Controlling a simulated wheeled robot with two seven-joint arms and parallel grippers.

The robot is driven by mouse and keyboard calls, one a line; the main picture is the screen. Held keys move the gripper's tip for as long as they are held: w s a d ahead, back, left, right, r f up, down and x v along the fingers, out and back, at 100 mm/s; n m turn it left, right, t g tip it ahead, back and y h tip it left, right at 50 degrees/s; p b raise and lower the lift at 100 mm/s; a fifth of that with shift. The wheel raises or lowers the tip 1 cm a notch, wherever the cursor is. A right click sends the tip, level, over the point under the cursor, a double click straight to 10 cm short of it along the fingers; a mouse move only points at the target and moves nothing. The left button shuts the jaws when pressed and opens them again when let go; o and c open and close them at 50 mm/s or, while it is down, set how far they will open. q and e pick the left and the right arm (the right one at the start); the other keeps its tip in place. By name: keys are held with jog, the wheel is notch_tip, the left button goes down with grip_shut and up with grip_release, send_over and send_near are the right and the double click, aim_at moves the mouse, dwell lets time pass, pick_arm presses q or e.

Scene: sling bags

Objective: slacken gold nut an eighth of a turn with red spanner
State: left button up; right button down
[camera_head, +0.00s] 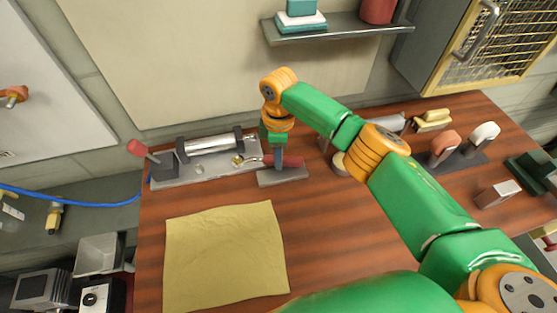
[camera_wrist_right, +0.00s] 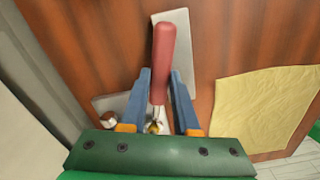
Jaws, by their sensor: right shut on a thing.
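The gold nut (camera_head: 237,160) sits on a grey metal fixture plate (camera_head: 215,174) near the back left of the table. It also shows in the right wrist view (camera_wrist_right: 154,128), low between the fingers. The red spanner (camera_head: 293,161) lies level, its handle pointing right and its silver head at the gold nut. In the right wrist view the spanner's red handle (camera_wrist_right: 163,55) runs between my blue fingers. My right gripper (camera_head: 279,160) is shut on the spanner. I cannot tell whether the spanner's jaw fully seats around the nut. My left gripper is not in view.
A grey flat plate (camera_head: 283,178) lies under the handle. A silver cylinder (camera_head: 210,142) and a red-knobbed lever (camera_head: 139,148) stand on the fixture. A yellow cloth (camera_head: 225,255) covers the front left. Brushes (camera_head: 445,145) stand at right. A shelf (camera_head: 335,29) hangs above.

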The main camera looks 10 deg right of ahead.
jog(key=shift+w+d+n+b, duration=0.1)
jog(key=shift+w+n+b, duration=0.4)
jog(key=shift+b, duration=0.2)
jog(key=shift+s+r+p, duration=0.15)
jog(key=shift+r+p, duration=0.1)
jog(key=shift+p, duration=0.65)
jog(key=shift+s+m, duration=0.1)
jog(key=shift+m, duration=0.2)
jog(key=shift+f, duration=0.25)
jog(key=shift+r, duration=0.1)
